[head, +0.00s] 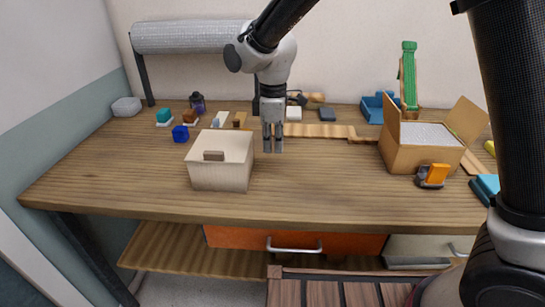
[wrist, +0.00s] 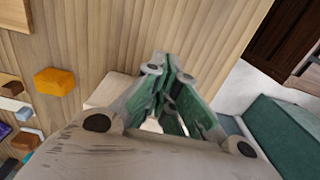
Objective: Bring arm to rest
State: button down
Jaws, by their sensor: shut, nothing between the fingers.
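My gripper (head: 273,138) hangs downward above the workbench (head: 320,185), just right of and behind a cream box with a small wooden handle (head: 225,160). Its fingers are shut with nothing between them. In the wrist view my gripper (wrist: 172,85) fills the middle, its fingers close together. Part of the cream box (wrist: 110,90) shows behind the fingers there. My arm reaches in from the top right of the head view.
An open cardboard box (head: 400,158) stands at the right, with an orange and grey object (head: 433,176) before it. A roll (head: 185,37) hangs above. The bench front is clear.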

jog(key=s+d+r+m+t, duration=0.1)
jog(key=s+d+r+m, duration=0.4)
jog(key=d, duration=0.8)
jog(key=s+d+r+m+t, duration=0.2)
jog(key=s+d+r+m, duration=0.3)
jog(key=d, duration=0.9)
jog(key=s+d+r+m+t, duration=0.1)
jog(key=s+d+r+m, duration=0.4)
jog(key=d, duration=0.8)
jog(key=s+m, duration=0.3)
jog(key=s, duration=0.1)
jog(key=shift+s+d, duration=0.2)
jog(key=shift+d, duration=0.1)
